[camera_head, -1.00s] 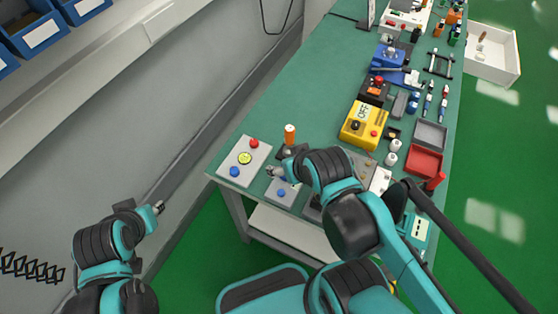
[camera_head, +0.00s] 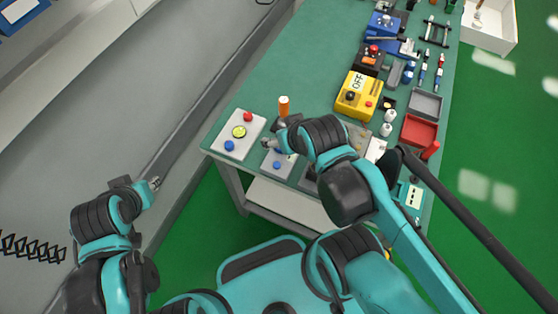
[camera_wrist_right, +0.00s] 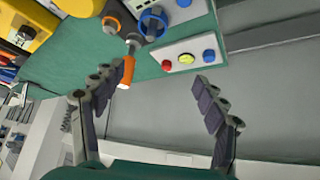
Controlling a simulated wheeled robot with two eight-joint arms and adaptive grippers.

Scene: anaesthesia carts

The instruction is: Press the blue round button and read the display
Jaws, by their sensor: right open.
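A white panel (camera_head: 239,134) with a red, a yellow and a blue round button (camera_head: 229,146) sits at the table's near left corner. In the right wrist view the blue button (camera_wrist_right: 208,56) is at the panel's right end. A second, smaller panel with a blue round button (camera_head: 277,165) lies just below my right gripper (camera_head: 269,143). In the wrist view my right gripper (camera_wrist_right: 163,80) is open and empty, its fingers apart. My left gripper (camera_head: 155,183) is left of the table, away from the panels; its jaw state is unclear. I see no readable numeric display.
An orange-handled upright tool (camera_head: 284,106) stands close behind my right gripper. A yellow box (camera_head: 358,95) marked OFF, a grey tray (camera_head: 425,103) and a red tray (camera_head: 418,130) lie farther right. The green table top (camera_head: 300,65) is clear at left behind the panels.

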